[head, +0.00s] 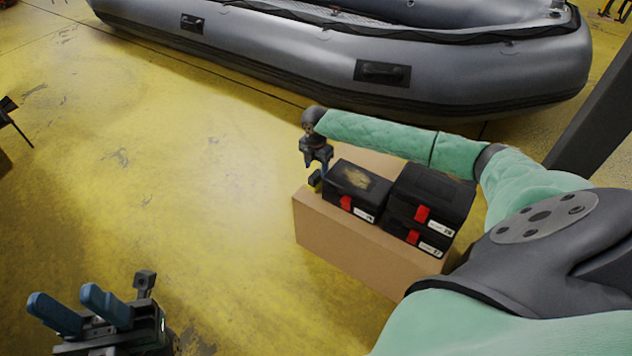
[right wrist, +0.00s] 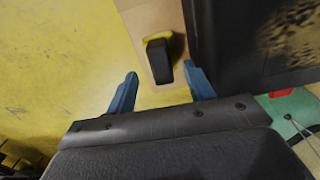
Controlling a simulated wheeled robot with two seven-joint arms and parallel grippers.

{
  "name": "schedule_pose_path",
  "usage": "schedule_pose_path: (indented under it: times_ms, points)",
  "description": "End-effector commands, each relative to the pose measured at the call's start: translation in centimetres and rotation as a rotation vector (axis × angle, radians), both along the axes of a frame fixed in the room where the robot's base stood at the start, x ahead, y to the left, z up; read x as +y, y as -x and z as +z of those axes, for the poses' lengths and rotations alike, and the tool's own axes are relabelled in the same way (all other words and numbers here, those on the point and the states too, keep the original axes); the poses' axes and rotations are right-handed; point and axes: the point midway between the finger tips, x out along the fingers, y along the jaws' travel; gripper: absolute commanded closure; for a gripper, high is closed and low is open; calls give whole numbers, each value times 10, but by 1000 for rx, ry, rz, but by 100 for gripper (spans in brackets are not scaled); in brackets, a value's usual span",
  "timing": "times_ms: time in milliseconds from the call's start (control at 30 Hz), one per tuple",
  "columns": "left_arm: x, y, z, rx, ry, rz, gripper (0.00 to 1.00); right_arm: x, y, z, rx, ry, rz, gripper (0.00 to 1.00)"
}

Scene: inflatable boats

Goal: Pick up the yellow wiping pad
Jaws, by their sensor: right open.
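The yellow wiping pad (head: 315,181) is small, with a dark top, and sits near the left edge of a cardboard box, beside a black case. In the right wrist view it shows as a black block with a yellow edge (right wrist: 173,38). My right gripper (head: 322,165) is just above it, open; its blue fingers (right wrist: 160,76) point at the pad from either side, with nothing gripped. Whether they touch it is unclear. My left gripper (head: 80,298) is at the lower left over the floor, its two blue fingers apart and empty.
The cardboard box (head: 335,240) carries a black case (head: 352,192) and a stack of two more black cases (head: 430,205), all with red latches. A grey inflatable boat (head: 290,55) lies behind. The yellow floor (head: 190,170) left of the box is clear.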

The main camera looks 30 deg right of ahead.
Motion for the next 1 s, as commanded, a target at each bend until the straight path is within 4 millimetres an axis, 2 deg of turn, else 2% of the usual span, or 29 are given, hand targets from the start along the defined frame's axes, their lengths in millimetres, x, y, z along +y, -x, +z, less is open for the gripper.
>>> schedule_pose_path:
  times_ms: [33, 200, 500, 567, 767, 1000]
  points:
    - [0, 2, -2, -10, 5, -3, 64, 1, 1, -10, 1, -1, 0, 47]
    - [-1, 0, -6, -7, 14, -19, 64, 1, 2, -33, 3, -1, 0, 47]
    - [-3, -1, -3, -8, 17, -28, 64, 1, 2, -39, 0, -1, 1, 47]
    - [-3, -1, -3, -11, 17, -28, 64, 1, 2, -39, 0, -1, 0, 57]
    - [-3, -1, -3, -13, 16, -28, 64, 1, 2, -39, 1, -1, 0, 96]
    - [-3, -2, -6, 0, 18, -23, 64, 1, 2, -39, 0, 0, 0, 96]
